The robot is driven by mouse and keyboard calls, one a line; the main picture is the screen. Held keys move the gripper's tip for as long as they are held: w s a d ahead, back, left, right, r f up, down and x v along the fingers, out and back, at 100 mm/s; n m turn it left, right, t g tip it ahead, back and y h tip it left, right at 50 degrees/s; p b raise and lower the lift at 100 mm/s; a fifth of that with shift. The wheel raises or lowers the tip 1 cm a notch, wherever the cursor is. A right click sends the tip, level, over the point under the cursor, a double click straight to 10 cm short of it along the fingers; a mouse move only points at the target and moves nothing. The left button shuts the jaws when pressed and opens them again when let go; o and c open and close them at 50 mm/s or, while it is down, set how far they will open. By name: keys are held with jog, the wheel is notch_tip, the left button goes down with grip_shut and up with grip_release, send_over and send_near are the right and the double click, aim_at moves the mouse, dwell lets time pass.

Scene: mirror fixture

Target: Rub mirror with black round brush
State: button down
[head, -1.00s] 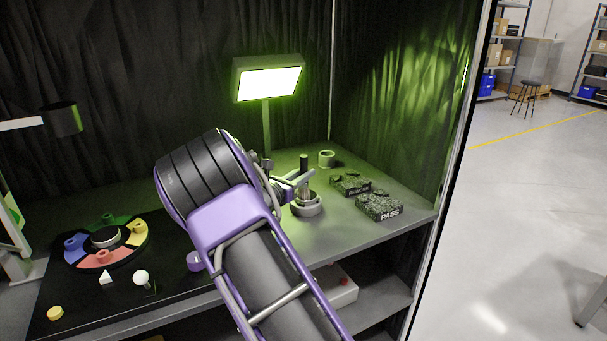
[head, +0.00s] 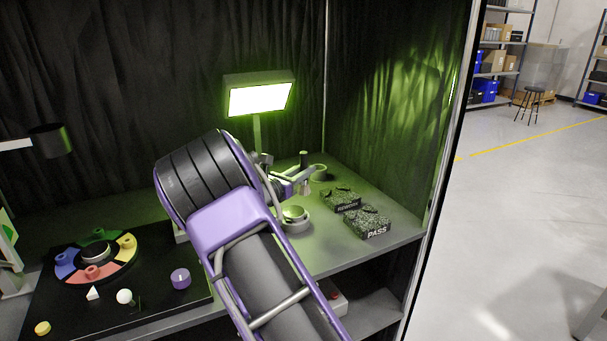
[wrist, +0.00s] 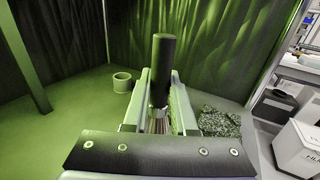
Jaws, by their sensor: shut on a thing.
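My gripper (head: 293,184) is shut on the black round brush (head: 304,158), which it holds upright with bristles pointing down. In the wrist view the brush's black handle (wrist: 163,62) rises between the two fingers, with the metal collar and pale bristles below, partly hidden by the gripper. A round grey stand (head: 298,227) with a greenish, shiny round face, which looks like the mirror (head: 292,212), sits on the bench just below and left of the brush. The bristles appear apart from it, above and behind. The mirror is not clearly visible in the wrist view.
PASS (head: 367,223) and another speckled block (head: 341,199) lie right of the stand. A lit lamp panel (head: 260,98) stands behind. A coloured dial (head: 96,281) and purple cylinder (head: 181,280) are left.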

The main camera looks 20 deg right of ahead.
jog(key=shift+r+p, duration=0.7)
jog(key=shift+r, duration=0.65)
jog(key=shift+w, duration=0.1)
